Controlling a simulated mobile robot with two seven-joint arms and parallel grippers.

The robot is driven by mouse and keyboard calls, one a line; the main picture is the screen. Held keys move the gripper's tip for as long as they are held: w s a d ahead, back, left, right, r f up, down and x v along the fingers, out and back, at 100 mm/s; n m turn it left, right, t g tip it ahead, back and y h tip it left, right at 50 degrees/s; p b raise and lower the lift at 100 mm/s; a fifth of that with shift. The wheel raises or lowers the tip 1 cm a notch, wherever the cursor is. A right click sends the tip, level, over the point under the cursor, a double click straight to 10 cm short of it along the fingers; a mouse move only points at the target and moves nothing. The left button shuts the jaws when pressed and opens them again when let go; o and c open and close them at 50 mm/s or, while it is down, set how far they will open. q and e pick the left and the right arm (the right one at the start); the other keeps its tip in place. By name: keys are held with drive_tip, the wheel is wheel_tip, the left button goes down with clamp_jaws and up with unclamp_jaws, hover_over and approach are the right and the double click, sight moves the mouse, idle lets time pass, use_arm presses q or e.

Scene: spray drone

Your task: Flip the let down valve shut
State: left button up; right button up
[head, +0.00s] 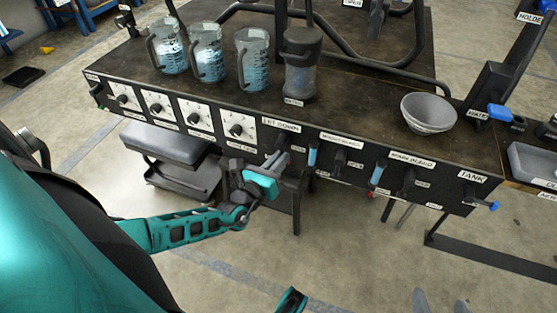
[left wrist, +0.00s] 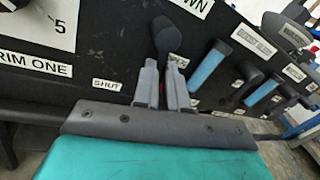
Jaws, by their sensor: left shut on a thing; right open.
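The let down valve has a dark handle (left wrist: 167,38) on the black panel front, just under the LET DOWN label (head: 281,124). My left gripper (head: 274,164) is at this valve, its grey fingers (left wrist: 165,87) close together and shut on the handle. The rounded dark end of the handle shows beyond the fingertips in the left wrist view; the part between the fingers is hidden. A SHUT label (left wrist: 106,85) is left of the fingers. My right gripper (head: 441,303) shows only as two grey fingertips, apart and empty, at the bottom edge of the head view.
Blue-handled valves (head: 377,173) sit right of the let down valve, with a TANK valve (head: 480,201) at the far right. Dials (head: 235,130) line the panel to the left. Jugs (head: 207,55) and a grey bowl (head: 428,113) stand on the bench top. A grey stool (head: 165,145) is below.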

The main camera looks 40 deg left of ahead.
use_arm(q)
clamp_jaws()
drive_tip(key=m, duration=0.2)
drive_tip(key=shift+s+a+m+g, duration=0.1)
drive_tip(key=shift+a+m+g, duration=0.2)
drive_tip(key=shift+a, duration=0.1)
drive_tip(key=shift+a+m, duration=0.1)
drive_tip(key=shift+m, duration=0.2)
drive_tip(key=o, duration=0.6)
unclamp_jaws()
drive_tip(key=shift+o, duration=0.2)
